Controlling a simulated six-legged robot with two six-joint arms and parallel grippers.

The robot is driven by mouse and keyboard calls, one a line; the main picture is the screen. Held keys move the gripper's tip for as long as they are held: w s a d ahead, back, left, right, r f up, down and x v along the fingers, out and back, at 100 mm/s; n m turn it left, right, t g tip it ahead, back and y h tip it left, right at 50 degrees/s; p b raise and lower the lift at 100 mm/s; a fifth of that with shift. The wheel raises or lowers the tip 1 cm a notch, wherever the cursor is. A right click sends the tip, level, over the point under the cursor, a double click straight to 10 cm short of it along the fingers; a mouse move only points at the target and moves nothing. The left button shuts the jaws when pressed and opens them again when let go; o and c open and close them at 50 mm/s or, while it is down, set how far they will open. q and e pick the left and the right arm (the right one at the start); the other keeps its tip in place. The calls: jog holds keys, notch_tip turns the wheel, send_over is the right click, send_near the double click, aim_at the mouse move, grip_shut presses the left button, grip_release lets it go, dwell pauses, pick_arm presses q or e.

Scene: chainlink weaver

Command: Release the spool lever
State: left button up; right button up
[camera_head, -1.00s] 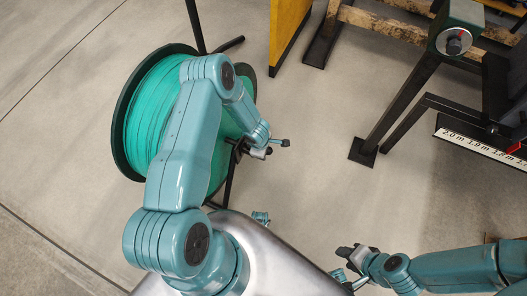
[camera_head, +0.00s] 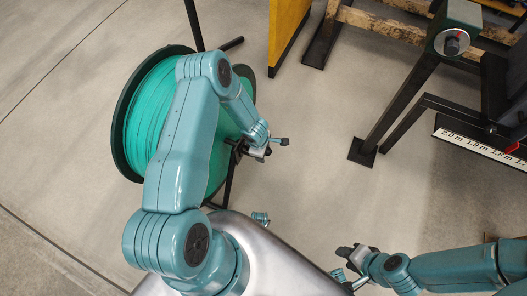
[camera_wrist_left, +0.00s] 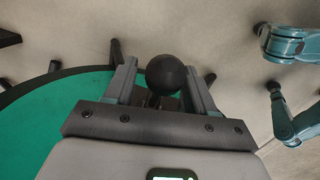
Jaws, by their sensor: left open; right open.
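The spool (camera_head: 150,115) carries teal wire between dark green flanges and stands at the left of the head view, partly behind my left arm. A round black knob (camera_wrist_left: 166,75), which looks like the end of the spool lever, shows in the left wrist view. My left gripper (camera_wrist_left: 163,82) is open, with one finger on each side of the knob; contact cannot be told. In the head view this gripper (camera_head: 241,148) is small and dark in front of the spool's right flange. My right gripper (camera_head: 346,255) is open and empty at the lower middle, away from the spool.
A black stand with a green box and dial (camera_head: 452,42) is at the upper right. A length scale (camera_head: 480,146) runs below it. A yellow panel (camera_head: 288,30) stands at the top middle. Bare floor (camera_head: 310,180) lies between the spool and the stand.

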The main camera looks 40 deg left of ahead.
pick_arm(q)
notch_tip(320, 180, up, 15)
jog(key=s+p, duration=0.2)
jog(key=p, duration=0.3)
jog(key=shift+s+a+f, duration=0.15)
jog(key=shift+s+f, duration=0.05)
jog(key=shift+s, duration=0.1)
